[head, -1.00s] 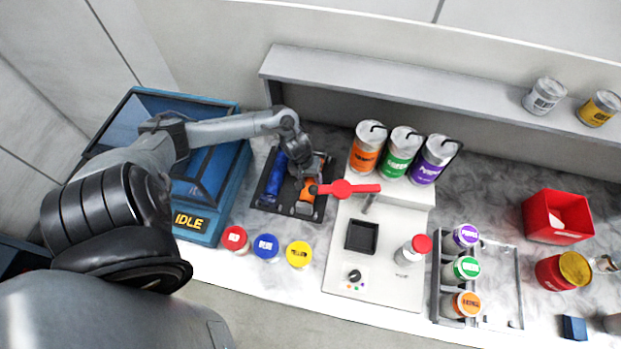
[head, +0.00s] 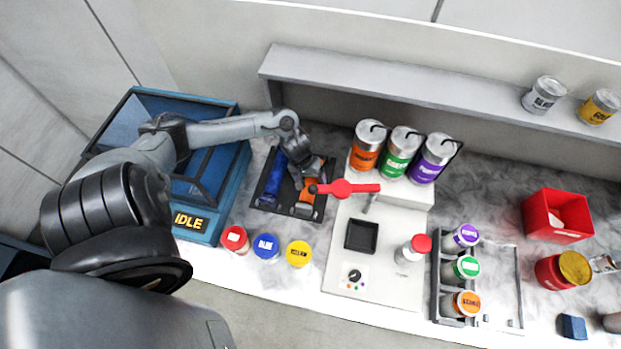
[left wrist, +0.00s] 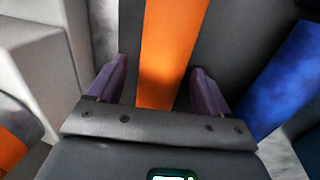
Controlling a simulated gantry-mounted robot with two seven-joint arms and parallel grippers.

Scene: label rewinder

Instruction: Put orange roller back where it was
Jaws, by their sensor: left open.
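The orange roller (head: 307,193) lies in a dark tray (head: 265,204), in the slot right of a blue roller (head: 271,185). My left gripper (head: 308,178) is over the far part of the orange roller and hides some of it. In the left wrist view the orange roller (left wrist: 172,45) passes between the two open fingertips of my left gripper (left wrist: 157,85), with gaps on both sides. The blue roller (left wrist: 290,85) shows at the right there. My right gripper is not in view.
A red lever (head: 345,188) reaches close to the tray's right edge, beside the white machine (head: 387,280). The blue IDLE machine (head: 200,222) stands left. Red, blue and yellow lidded jars (head: 267,247) stand in front. A shelf (head: 400,90) runs behind.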

